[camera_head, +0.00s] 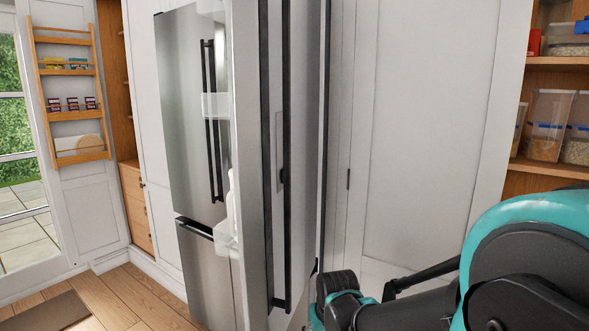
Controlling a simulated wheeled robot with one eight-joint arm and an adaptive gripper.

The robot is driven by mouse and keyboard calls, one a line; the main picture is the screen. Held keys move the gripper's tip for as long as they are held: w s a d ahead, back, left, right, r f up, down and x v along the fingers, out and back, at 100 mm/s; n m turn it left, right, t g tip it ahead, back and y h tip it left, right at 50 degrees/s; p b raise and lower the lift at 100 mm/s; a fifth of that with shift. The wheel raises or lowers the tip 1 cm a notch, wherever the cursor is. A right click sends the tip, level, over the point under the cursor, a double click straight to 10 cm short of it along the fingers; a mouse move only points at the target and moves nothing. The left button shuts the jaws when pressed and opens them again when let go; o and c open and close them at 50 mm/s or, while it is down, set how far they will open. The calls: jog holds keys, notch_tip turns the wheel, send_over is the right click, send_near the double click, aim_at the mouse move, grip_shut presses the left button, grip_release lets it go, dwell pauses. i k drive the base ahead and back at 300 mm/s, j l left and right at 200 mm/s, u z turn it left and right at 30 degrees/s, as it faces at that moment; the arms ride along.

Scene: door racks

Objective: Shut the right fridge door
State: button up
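The right fridge door (305,150) stands wide open in the middle of the head view, seen nearly edge-on. Its outer face and long black vertical handle (285,150) are turned right; its clear inner shelves stick out on the left. The stainless fridge (185,120) is behind it to the left, with its left door shut. My gripper (332,290) is low in the middle, just right of the door's lower part. Its fingers are dark and partly hidden, so I cannot tell whether they are open or touch the door.
White cupboard panels (415,130) stand right of the door. A wooden pantry with food boxes (545,140) is at the far right, partly behind my teal arm. At left are a wooden door rack (75,115), a glass door, and clear wood floor (125,300) with a brown mat (45,312).

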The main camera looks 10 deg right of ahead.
aim_at(274, 47)
jog(key=k+l+z, duration=0.1)
jog(key=k, duration=0.3)
jog(key=k+l+z, duration=0.15)
jog(key=k+l, duration=0.2)
jog(key=k, duration=0.1)
